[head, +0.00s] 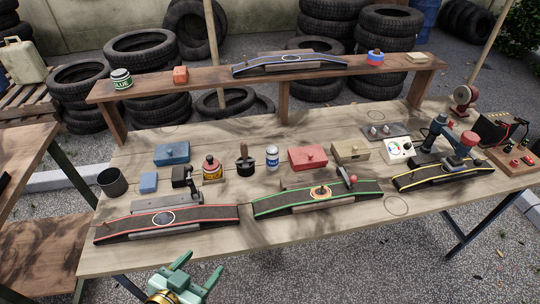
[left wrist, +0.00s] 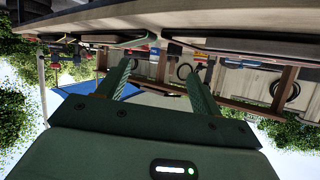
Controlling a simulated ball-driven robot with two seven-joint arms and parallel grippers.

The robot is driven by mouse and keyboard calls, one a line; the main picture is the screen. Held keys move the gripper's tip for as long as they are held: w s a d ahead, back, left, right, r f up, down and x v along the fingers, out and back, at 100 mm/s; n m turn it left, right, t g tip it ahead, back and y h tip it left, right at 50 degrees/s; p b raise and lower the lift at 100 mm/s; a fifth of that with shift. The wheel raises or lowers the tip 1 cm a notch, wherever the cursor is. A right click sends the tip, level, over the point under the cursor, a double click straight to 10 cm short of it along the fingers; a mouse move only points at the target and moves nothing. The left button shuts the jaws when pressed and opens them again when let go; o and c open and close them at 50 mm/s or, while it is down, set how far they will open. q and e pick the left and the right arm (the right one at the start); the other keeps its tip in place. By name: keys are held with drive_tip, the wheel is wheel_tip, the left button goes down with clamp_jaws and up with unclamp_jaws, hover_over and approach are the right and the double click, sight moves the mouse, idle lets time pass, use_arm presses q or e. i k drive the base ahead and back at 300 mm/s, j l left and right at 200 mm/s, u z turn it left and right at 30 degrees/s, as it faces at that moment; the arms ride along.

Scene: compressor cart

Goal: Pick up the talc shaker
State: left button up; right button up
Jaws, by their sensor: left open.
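The talc shaker (head: 272,158) is a small white and blue cylinder with a label. It stands upright on the wooden workbench (head: 330,232), between a dark brush pot (head: 245,163) and a red box (head: 307,158). My left gripper (head: 199,267) is green, open and empty. It is in front of the bench's near edge, well short of the shaker. In the left wrist view its two fingers (left wrist: 160,82) are spread with nothing between them. I cannot make out the shaker in that view. My right gripper is not in view.
Curved strips with red (head: 120,228), green (head: 318,198) and yellow (head: 440,176) edges lie along the front of the bench. A raised shelf (head: 205,83) spans the back.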

sight(272, 151)
drive_tip(key=i+l, duration=0.25)
drive_tip(key=i, duration=0.2)
drive_tip(key=i+l, duration=0.3)
drive_tip(key=i, duration=0.1)
